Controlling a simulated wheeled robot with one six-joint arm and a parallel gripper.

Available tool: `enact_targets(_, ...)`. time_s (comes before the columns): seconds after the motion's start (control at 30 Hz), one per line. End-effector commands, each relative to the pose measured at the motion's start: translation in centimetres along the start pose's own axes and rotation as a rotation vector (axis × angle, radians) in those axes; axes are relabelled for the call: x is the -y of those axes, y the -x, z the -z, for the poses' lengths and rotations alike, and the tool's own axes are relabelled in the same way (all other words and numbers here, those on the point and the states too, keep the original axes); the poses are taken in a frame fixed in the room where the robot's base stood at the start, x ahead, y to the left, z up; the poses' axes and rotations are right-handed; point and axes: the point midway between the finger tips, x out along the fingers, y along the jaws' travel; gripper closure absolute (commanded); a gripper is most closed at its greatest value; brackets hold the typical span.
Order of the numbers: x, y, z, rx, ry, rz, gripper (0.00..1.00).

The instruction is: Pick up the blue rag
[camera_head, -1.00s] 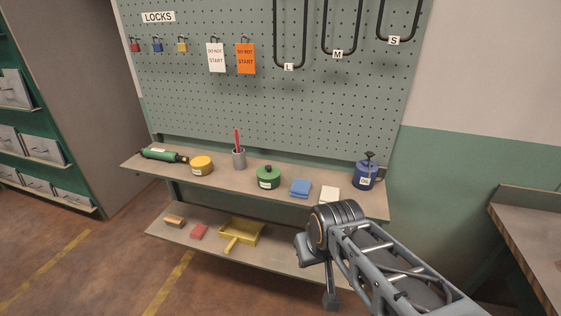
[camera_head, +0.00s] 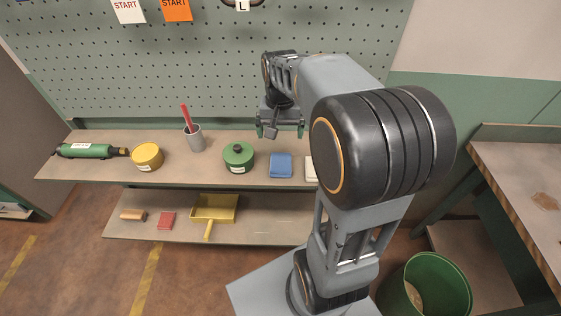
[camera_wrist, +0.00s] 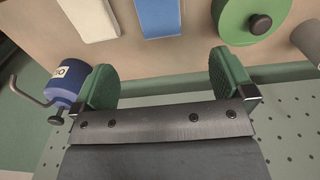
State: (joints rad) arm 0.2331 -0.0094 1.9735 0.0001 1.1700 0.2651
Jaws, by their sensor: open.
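The blue rag (camera_head: 281,166) lies folded flat on the upper shelf, between the green tin and a pale cloth. It also shows at the top edge of the wrist view (camera_wrist: 159,17), cut off by the frame. My gripper (camera_head: 281,130) is above and behind the rag, close to the pegboard. Its two green fingers stand apart with nothing between them, and in the wrist view my gripper (camera_wrist: 160,72) is open, apart from the rag.
The green tin (camera_head: 239,158) is left of the rag and the pale cloth (camera_head: 311,170) right of it. A blue oil can (camera_wrist: 65,83) shows near one finger. The pegboard (camera_head: 200,75) rises behind. A green bin (camera_head: 428,284) stands on the floor at right.

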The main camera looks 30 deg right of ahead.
Motion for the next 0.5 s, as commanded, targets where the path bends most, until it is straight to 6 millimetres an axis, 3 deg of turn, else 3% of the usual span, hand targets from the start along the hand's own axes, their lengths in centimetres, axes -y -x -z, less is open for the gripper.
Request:
enact_targets(0.3, -0.3, -5.5, 0.2, 0.012, -0.015, -0.004, 0.00)
enact_targets(0.5, -0.3, -7.6, 0.3, 0.010, -0.016, -0.003, 0.00)
